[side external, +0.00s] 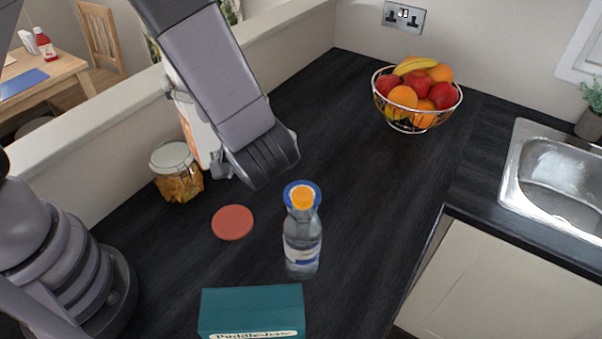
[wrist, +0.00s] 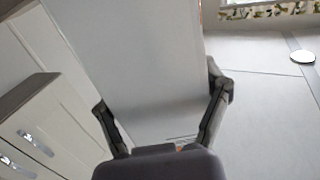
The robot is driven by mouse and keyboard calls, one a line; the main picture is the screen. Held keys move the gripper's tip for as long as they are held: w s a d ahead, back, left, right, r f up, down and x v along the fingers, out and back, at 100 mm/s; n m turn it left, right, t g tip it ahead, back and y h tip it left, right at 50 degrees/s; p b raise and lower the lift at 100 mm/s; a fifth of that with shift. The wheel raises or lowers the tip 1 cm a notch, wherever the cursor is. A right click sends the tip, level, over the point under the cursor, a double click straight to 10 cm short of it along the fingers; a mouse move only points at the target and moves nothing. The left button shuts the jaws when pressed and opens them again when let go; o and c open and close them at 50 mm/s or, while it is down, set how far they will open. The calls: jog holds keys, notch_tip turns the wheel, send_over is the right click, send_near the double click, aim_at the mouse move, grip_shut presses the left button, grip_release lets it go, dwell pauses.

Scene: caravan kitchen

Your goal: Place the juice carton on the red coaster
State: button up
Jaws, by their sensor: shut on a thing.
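The juice carton (side external: 197,128) is white with orange print. In the side view it is largely hidden behind my arm, near the glass jar; I cannot tell if its base touches the counter. In the wrist view the carton (wrist: 160,75) shows as a plain pale face between my two fingers. My gripper (wrist: 162,115) is shut on it; in the side view the gripper is mostly hidden by the arm. The red coaster (side external: 232,222) lies flat and bare on the dark counter, in front of and slightly right of the carton in the side view.
A jar (side external: 177,172) stands left of the coaster. A clear bottle (side external: 302,245) with an orange cap stands to its right, with a blue round shape around the cap. A teal box (side external: 252,310) is in front. A fruit bowl (side external: 416,98) and sink (side external: 553,180) are farther right.

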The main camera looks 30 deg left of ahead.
aim_at(219, 152)
notch_tip(219, 152, down, 19)
jog(key=shift+f, duration=0.15)
dwell(0.7)
jog(key=shift+f, duration=0.1)
jog(key=o, duration=1.2)
jog(key=shift+f, duration=0.1)
jog(key=d+r, duration=0.1)
jog(key=r, duration=0.1)
jog(key=d+r, duration=0.1)
jog(key=r, duration=0.2)
jog(key=s+r, duration=0.1)
jog(key=r, duration=0.1)
jog(key=shift+d+r, duration=0.2)
jog(key=shift+d, duration=0.2)
